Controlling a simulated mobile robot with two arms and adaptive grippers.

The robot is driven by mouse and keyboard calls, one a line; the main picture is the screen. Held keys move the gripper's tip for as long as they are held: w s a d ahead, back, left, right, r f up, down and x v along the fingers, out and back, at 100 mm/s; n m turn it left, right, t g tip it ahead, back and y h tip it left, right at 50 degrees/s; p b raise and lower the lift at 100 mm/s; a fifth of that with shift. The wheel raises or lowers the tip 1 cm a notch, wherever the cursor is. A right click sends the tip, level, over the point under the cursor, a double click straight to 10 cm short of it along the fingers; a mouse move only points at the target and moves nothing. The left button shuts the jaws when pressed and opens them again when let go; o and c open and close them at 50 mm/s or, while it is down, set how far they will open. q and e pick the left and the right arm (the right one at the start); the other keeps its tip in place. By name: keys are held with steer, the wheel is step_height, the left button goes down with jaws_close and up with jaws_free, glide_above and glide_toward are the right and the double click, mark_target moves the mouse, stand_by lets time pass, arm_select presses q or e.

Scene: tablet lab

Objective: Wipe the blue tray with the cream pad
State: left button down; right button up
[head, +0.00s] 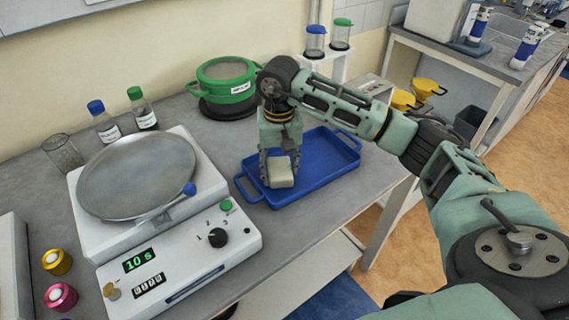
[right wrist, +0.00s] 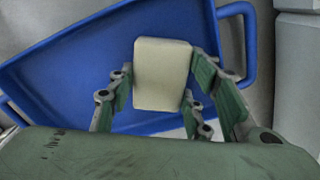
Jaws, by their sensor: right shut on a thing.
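The blue tray (head: 325,168) lies on the grey bench to the right of the scale, with a handle at each end. My right gripper (head: 281,165) points down at the tray's left part and is shut on the cream pad (head: 282,173). In the right wrist view the pad (right wrist: 162,75) sits between the fingers of my right gripper (right wrist: 165,95), with the blue tray (right wrist: 70,75) behind it. I cannot tell whether the pad touches the tray floor. My left gripper is not in view.
A scale with a round metal pan (head: 137,178) and a control panel stands left of the tray. A green pot (head: 227,85), capped bottles (head: 104,122) and a glass beaker (head: 63,153) stand along the back.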

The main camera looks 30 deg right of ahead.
steer(key=shift+f, duration=0.2)
steer(key=shift+s+d+f+b, duration=0.15)
steer(key=shift+d+b, duration=0.75)
steer(key=shift+d, duration=0.9)
steer(key=shift+r+p, duration=0.4)
steer(key=shift+r, duration=0.05)
steer(key=shift+r+p, duration=1.45)
steer(key=shift+r, duration=1.15)
step_height(320, 180, up, 3)
steer(key=shift+r+p, duration=0.1)
steer(key=shift+p, duration=0.7)
